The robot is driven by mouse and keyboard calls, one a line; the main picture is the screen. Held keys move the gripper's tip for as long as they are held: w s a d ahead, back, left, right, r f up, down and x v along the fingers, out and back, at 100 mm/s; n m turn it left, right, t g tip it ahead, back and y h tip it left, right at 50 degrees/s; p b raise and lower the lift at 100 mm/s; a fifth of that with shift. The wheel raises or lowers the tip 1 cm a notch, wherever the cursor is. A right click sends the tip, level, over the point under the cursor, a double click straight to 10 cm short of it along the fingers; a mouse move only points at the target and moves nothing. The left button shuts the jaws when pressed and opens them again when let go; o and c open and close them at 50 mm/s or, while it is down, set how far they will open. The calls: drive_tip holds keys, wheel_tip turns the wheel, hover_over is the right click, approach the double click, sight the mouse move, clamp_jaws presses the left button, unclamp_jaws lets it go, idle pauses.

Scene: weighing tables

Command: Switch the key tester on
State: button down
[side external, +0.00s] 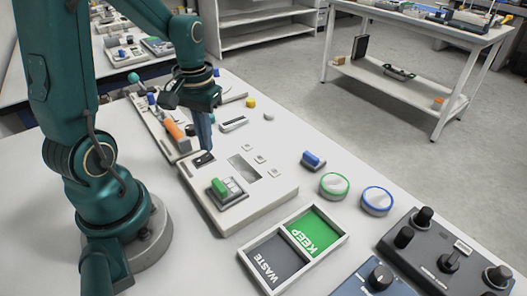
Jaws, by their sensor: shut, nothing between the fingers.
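A white box (275,189), apparently the key tester, stands on the table in the middle of the view. On its top are a small black switch (203,160), a grey display-like window (243,167) and three small white buttons. A green block (219,187) sits on a grey fixture near its front left. My gripper (210,149) points down with its fingers shut and empty. The fingertips are at the switch, over the back left part of the box. I cannot tell whether they touch it, nor which way the switch is set.
A tray (244,256) with WASTE and KEEP halves lies in front. A blue block (314,159), a green-rimmed disc (334,185) and a blue-rimmed disc (377,200) lie to the right. Dark knobbed panels (425,262) fill the front right. Another fixture (152,122) stands behind my gripper.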

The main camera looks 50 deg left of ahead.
sight(208, 155)
drive_tip(key=shift+f, duration=0.9)
idle(0.5)
drive_tip(key=shift+r, duration=3.55)
